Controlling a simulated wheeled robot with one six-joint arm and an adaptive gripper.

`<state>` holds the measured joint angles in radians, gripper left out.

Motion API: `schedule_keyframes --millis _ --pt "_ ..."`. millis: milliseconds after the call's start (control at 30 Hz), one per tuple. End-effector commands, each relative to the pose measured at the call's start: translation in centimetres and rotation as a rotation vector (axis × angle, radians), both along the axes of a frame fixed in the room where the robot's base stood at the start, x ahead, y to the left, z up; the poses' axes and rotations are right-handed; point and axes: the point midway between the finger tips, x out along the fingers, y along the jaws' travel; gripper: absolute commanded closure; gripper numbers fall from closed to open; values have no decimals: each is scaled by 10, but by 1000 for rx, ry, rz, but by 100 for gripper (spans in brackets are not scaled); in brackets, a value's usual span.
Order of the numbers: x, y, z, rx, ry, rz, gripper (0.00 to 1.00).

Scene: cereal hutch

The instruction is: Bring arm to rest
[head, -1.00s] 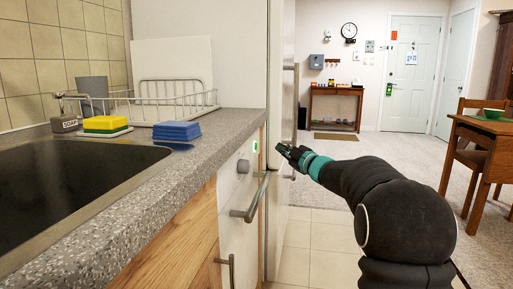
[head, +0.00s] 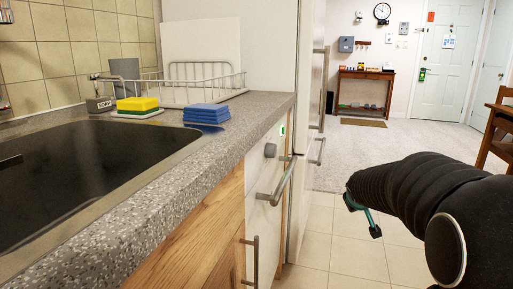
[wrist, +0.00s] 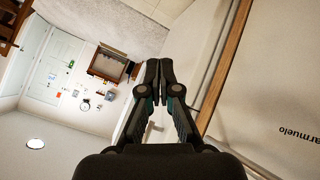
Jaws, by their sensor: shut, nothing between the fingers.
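My arm reaches in from the right of the head view, over the tiled floor. My gripper (head: 367,220) is partly hidden behind its dark sleeve, with a teal part and a dark tip showing. It is clear of the cabinet fronts and holds nothing. In the wrist view both fingers (wrist: 159,70) meet at the tips, shut and empty.
The grey counter (head: 262,105) with a sink (head: 70,165) runs along the left. A dishwasher front with a bar handle (head: 275,185) and a tall white unit (head: 310,120) stand beside it. Tiled floor (head: 335,255) is open. A chair (head: 497,130) is at right.

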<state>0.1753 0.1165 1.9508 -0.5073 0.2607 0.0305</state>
Motion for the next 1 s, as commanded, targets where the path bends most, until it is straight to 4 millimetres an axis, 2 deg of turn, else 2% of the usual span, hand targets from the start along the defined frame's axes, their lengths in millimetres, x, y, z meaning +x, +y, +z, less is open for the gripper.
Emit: schedule_keyframes --millis 33,200,400,500,600,700,833,1000 --pt "-32 6 2 33 54 -40 100" --pt "-129 33 -7 148 229 -148 100" --pt "-230 71 -8 272 374 -207 100" --pt "-273 90 -7 326 420 -216 100" --pt "-308 106 -3 370 437 -211 100" --pt "-334 119 4 403 419 -194 100" --pt "-352 127 18 413 360 -162 100" --pt "-359 132 38 412 295 -129 100"
